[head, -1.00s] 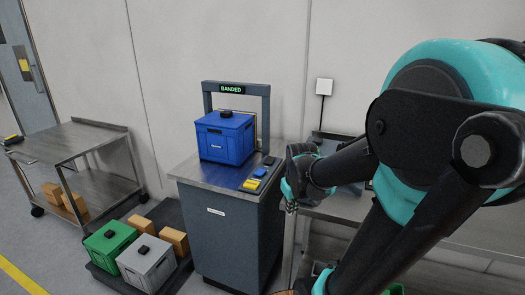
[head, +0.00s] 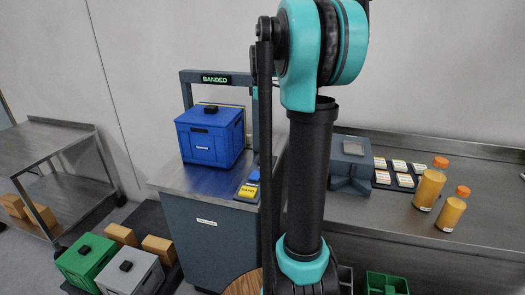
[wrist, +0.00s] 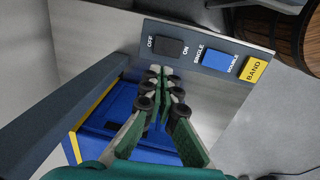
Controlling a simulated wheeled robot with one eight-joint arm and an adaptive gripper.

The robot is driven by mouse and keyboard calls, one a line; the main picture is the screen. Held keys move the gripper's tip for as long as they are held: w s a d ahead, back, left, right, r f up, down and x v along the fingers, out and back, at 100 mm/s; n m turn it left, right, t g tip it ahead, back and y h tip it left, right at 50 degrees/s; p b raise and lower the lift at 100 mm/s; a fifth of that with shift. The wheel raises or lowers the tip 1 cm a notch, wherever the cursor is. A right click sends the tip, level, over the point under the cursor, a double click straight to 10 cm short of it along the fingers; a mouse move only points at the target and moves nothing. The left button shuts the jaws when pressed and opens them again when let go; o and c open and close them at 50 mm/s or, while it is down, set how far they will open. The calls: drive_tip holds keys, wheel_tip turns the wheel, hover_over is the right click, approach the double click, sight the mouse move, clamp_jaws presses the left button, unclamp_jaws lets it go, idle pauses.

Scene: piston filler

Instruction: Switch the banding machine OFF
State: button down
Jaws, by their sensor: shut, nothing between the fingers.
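The banding machine (head: 215,222) is a dark grey cabinet with a steel top and an arch with a lit green BANDED sign (head: 216,79). Its control plate shows in the wrist view, with a black OFF/ON rocker (wrist: 171,47), a blue SINGLE/DOUBLE switch (wrist: 215,58) and a yellow BAND button (wrist: 254,69). Which way the rocker is tipped I cannot tell. My gripper (wrist: 164,71) is shut and empty, its fingertips just below the rocker in the picture; whether they touch it is unclear. In the head view my arm hides the gripper and the rocker.
A blue crate (head: 205,146) stands on the machine's top, under the arch, close to my gripper. A steel bench (head: 390,225) with orange-capped bottles (head: 429,190) is on the right. Green (head: 84,262) and grey (head: 130,272) crates stand low at the left.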

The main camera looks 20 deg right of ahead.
sight(265, 157)
drive_tip(key=shift+f, duration=0.1)
drive_tip(key=f, duration=0.4)
drive_tip(key=w+f, duration=0.1)
drive_tip(key=f, duration=0.4)
drive_tip(key=d+f, duration=0.1)
drive_tip(key=f, duration=0.3)
drive_tip(key=shift+w+f, duration=0.15)
drive_tip(key=shift+f, duration=0.25)
drive_tip(key=shift+f, duration=0.1)
drive_tip(key=shift+w+d+f, duration=0.1)
drive_tip(key=shift+w+f, duration=0.05)
drive_tip(key=shift+f, duration=0.1)
drive_tip(key=shift+r, duration=0.1)
drive_tip(key=shift+s+a+r, duration=0.2)
drive_tip(key=shift+s+a, duration=0.25)
drive_tip(key=shift+s, duration=0.2)
